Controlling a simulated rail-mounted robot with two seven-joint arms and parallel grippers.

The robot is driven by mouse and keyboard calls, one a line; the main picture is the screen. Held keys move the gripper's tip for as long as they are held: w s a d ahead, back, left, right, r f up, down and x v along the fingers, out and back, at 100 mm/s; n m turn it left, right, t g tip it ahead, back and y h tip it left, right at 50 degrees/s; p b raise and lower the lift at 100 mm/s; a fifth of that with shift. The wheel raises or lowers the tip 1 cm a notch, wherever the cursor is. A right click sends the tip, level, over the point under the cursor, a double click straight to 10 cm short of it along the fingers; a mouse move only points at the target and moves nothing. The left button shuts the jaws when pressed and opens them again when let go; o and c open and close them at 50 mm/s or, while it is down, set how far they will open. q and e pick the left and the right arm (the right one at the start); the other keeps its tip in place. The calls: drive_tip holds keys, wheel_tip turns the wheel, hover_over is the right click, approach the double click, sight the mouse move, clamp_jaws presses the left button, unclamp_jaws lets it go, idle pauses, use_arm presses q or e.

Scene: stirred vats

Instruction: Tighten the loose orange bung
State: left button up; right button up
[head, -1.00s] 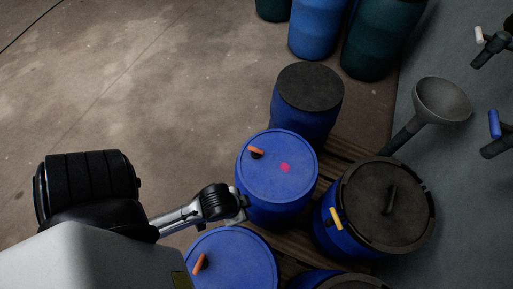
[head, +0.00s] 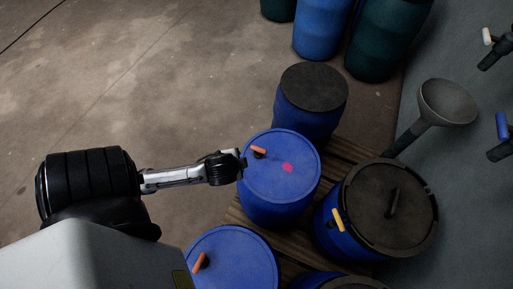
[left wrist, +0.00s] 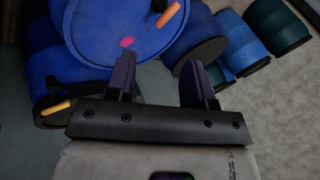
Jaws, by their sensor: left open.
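A blue drum (head: 281,190) with a flat blue lid carries an orange-handled bung (head: 258,150) near the lid's far left edge and a pink mark (head: 287,168). A second blue drum (head: 240,259) at the bottom has another orange bung (head: 199,263). The head view does not show clearly which is loose. My left gripper (head: 242,161) is at the left rim of the pink-marked drum, just left of its bung. In the left wrist view the gripper (left wrist: 160,66) is open and empty, and the orange bung (left wrist: 170,14) is beyond its fingertips. My right gripper is out of view.
A black-lidded drum (head: 391,208) with a yellow handle (head: 338,219) stands right, and a dark-topped drum (head: 314,88) behind. A grey funnel (head: 446,101) and valves with white and blue handles line the right. Wooden pallet slats (head: 347,155) show between drums. The floor at left is clear.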

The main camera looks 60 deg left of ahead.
use_arm(q)
drive_tip(key=w+a+r+m+t+y, duration=0.1)
drive_tip(key=w+a+r+t+y, duration=0.3)
drive_tip(key=a, duration=0.3)
drive_tip(key=w+a+r+m+t+y, duration=0.2)
drive_tip(key=w+a+r+y, duration=0.1)
drive_tip(key=w+a+r, duration=0.4)
drive_tip(key=w+a+m+t, duration=0.1)
drive_tip(key=w+a+t, duration=0.1)
drive_tip(key=t, duration=0.1)
drive_tip(key=m+g+h, duration=0.4)
drive_tip(key=m+h, duration=0.6)
drive_tip(key=h, duration=0.5)
hover_over(257, 148)
drive_tip(key=a, duration=0.2)
wheel_tip(257, 148, down, 11)
drive_tip(key=s+f+n+g+y, duration=0.1)
drive_tip(key=s+f+n+g, duration=0.4)
drive_tip(key=f+n, duration=0.15)
drive_tip(key=shift+n, duration=0.25)
drive_tip(key=b+x, duration=0.1)
drive_tip(key=x, duration=0.3)
drive_tip(key=b+x, duration=0.1)
drive_tip(key=x, duration=0.3)
drive_tip(key=b+x, duration=0.1)
drive_tip(key=x, duration=0.3)
drive_tip(key=shift+w+a+b, duration=0.15)
drive_tip(key=shift+a+b, duration=0.15)
drive_tip(key=shift+a, duration=0.05)
